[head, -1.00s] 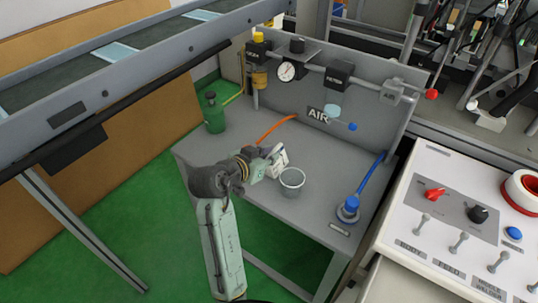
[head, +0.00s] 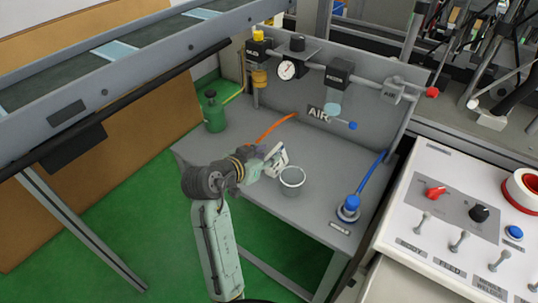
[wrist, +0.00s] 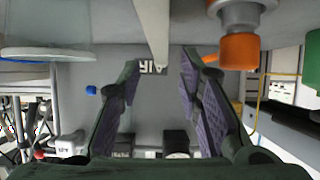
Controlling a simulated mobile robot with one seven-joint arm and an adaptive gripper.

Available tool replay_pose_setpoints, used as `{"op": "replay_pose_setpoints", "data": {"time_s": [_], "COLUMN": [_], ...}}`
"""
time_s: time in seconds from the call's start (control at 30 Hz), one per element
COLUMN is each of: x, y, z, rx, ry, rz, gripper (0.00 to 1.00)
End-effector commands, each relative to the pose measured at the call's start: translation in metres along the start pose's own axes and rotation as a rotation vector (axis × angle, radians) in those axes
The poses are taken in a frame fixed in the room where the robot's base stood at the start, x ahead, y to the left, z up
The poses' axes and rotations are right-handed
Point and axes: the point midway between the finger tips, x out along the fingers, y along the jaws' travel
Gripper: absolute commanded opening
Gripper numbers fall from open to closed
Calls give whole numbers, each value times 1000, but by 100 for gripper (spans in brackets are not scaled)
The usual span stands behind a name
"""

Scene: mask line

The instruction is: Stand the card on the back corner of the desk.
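A small pale card-like piece (head: 278,157) with dark marks shows at the end of my gripper (head: 268,162), over the grey desk (head: 235,145). In the wrist view a pale upright strip (wrist: 154,25), seemingly the card nearly edge-on, lies between the fingers. My gripper (wrist: 160,82) is open in the wrist view, with its purple-padded fingers apart on either side of that strip. I see a gap on both sides. Whether the card touches the desk cannot be told. The desk's back corner near the green bottle (head: 214,115) is in the head view.
A grey cup (head: 291,182) stands just right of my gripper. An orange hose (head: 276,127) lies behind it. The AIR panel (head: 345,90) with gauge and pipes closes the desk's back. The conveyor (head: 110,85) rises at left.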

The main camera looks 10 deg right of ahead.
Motion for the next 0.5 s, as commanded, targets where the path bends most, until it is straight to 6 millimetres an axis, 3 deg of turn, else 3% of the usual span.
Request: {"op": "replay_pose_setpoints", "data": {"time_s": [0.3,0.5], "x": [-68,-95], "y": [-1,0], "z": [1,0], "rx": [2,0], "ry": [3,2], "rz": [-4,-2], "gripper": [32,32]}}
